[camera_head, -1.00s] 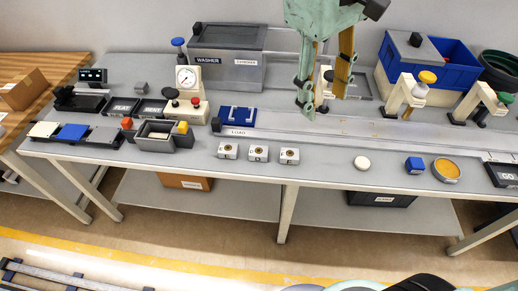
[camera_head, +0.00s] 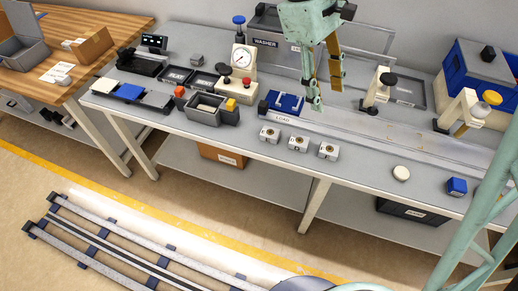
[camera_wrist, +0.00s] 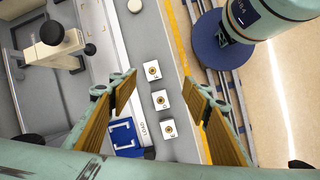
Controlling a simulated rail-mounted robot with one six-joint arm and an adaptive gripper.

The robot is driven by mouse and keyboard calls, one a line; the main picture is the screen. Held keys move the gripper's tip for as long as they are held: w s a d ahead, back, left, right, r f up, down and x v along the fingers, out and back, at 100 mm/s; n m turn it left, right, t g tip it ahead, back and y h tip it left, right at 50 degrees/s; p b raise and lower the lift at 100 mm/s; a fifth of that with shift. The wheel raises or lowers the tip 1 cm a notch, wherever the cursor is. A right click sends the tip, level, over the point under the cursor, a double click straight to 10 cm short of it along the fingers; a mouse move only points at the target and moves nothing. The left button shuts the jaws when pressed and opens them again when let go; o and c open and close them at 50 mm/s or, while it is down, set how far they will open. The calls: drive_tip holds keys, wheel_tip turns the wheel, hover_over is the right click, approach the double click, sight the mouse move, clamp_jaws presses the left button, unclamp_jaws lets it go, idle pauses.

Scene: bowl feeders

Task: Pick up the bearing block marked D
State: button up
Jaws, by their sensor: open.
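Three white bearing blocks with brass-coloured bores stand in a row near the front edge of the bench: the left block (camera_head: 269,133), the middle block (camera_head: 298,144) and the right block (camera_head: 328,151). In the wrist view they form a column: the upper (camera_wrist: 152,71), the middle (camera_wrist: 161,101) and the lower block (camera_wrist: 168,129). Their front letters are too small to read surely, so I cannot tell which is D. My gripper (camera_head: 326,95) is open and empty, above the bench behind the blocks. In the wrist view its fingers (camera_wrist: 160,88) spread on either side of the row, well above it.
A blue fixture (camera_head: 287,104) by the LOAD label is behind the left block. A grey bin (camera_head: 205,110) stands to the left. A cream clamp stand (camera_head: 378,88) stands to the right.

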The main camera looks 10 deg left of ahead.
drive_tip(key=w+a+f+n+h, duration=0.1)
drive_tip(key=w+a+f+n, duration=0.1)
drive_tip(key=a+f, duration=0.3)
drive_tip(key=w+a+f+n+h, duration=0.1)
drive_tip(key=w+a+f+n, duration=0.1)
drive_tip(key=a+f, duration=0.4)
drive_tip(key=shift+w+f+n+p, duration=0.35)
drive_tip(key=shift+f+n, duration=0.05)
drive_tip(key=shift+f, duration=0.5)
drive_tip(key=b, duration=0.2)
approach(299, 140)
drive_tip(key=shift+s+x, duration=0.2)
drive_tip(key=shift+x, duration=1.6)
drive_tip(key=shift+b+x, duration=0.8)
drive_tip(key=shift+x, duration=1.8)
drive_tip(key=shift+w, duration=0.1)
drive_tip(key=c, duration=1)
